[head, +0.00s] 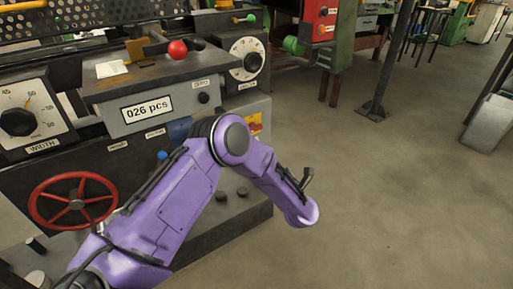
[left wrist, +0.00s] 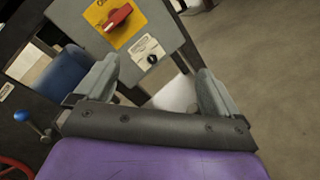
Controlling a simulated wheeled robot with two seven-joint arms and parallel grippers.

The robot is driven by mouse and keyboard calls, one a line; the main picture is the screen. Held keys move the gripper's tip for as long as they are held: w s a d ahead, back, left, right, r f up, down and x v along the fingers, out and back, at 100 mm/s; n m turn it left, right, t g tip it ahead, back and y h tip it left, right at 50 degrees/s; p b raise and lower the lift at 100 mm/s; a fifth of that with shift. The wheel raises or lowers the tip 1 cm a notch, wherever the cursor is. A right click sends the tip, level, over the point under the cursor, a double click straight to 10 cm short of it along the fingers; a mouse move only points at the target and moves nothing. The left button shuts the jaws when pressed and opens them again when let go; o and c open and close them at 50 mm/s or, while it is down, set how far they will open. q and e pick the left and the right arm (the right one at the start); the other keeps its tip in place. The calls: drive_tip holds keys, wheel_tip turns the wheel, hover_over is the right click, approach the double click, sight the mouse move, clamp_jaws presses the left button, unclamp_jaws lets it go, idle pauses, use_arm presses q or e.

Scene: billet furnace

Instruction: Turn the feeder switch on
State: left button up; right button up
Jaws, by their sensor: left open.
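A grey control box carries a yellow plate with a red rotary switch (left wrist: 118,16) in the left wrist view. Below it is a cream plate with a small black knob (left wrist: 151,58). Their lettering is too small to read, so I cannot tell which is the feeder switch. In the head view the yellow plate (head: 254,121) shows partly behind my left arm. My left gripper (left wrist: 160,82) is open and empty in the left wrist view, its fingers pointing towards the box, apart from both controls. The head view does not show its fingers. My right gripper is not in view.
A blue-knobbed lever (left wrist: 22,116) and a red handwheel (head: 76,201) are on the machine at the left. A counter (head: 147,108) reads "026 pcs", with a red ball knob (head: 178,49) above. Open floor (head: 400,180) lies to the right.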

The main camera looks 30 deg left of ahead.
sight(256, 129)
use_arm(q)
drive_tip(key=w+a+r+n+g+y, duration=0.1)
drive_tip(key=w+a+r+n, duration=0.1)
drive_tip(key=a+n, duration=0.2)
drive_tip(key=w+a+r+n+g+y+b, duration=0.1)
drive_tip(key=w+a+r+n+g, duration=0.1)
drive_tip(key=a+n, duration=0.2)
drive_tip(key=w+a+r+n+g+y+b, duration=0.1)
drive_tip(key=w+a+r+n, duration=0.1)
drive_tip(key=a+n, duration=0.3)
drive_tip(key=shift+w+a+r+g+y, duration=0.15)
drive_tip(key=shift+w+r+g+y, duration=0.15)
drive_tip(key=shift+g, duration=0.1)
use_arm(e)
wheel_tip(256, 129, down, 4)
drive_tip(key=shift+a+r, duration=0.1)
use_arm(q)
drive_tip(key=c, duration=1)
drive_tip(key=shift+c, duration=0.2)
